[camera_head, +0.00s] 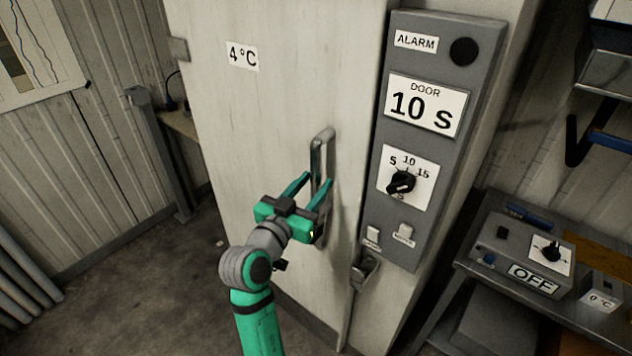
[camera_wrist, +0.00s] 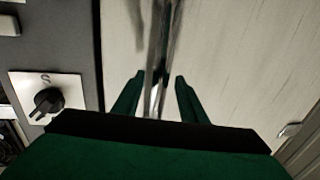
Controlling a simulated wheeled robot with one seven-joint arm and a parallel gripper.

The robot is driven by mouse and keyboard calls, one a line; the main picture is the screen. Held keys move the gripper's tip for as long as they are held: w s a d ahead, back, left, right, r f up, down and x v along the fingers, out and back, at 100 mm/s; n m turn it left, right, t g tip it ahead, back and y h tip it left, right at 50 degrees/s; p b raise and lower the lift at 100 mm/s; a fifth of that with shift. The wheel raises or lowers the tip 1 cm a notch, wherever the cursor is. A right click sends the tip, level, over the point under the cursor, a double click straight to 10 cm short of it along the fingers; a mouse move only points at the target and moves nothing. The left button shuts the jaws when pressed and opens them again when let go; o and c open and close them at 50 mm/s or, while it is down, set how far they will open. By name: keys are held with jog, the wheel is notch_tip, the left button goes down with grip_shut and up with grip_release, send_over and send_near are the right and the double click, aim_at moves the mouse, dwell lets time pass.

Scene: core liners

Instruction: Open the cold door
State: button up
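The cold door (camera_head: 250,110) is a tall pale panel with a "4°C" label (camera_head: 242,56). It looks shut in the head view. A vertical metal bar handle (camera_head: 322,150) stands near its right edge; it also shows in the wrist view (camera_wrist: 160,60). My green gripper (camera_head: 312,184) is at the lower part of the handle with its two fingers apart. In the wrist view my gripper (camera_wrist: 157,90) has one finger on each side of the handle, with gaps visible. A metal latch (camera_head: 364,270) sits lower, at the door's right edge.
A grey control panel (camera_head: 440,130) right of the door reads "ALARM" and "DOOR 10 S" and carries a black dial (camera_head: 403,181). A bench with an "OFF" box (camera_head: 525,250) stands at the right. The floor (camera_head: 190,270) left of my arm looks clear.

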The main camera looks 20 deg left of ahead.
jog(key=shift+w+d, duration=0.15)
jog(key=shift+w, duration=0.55)
jog(key=shift+c, duration=0.6)
grip_shut()
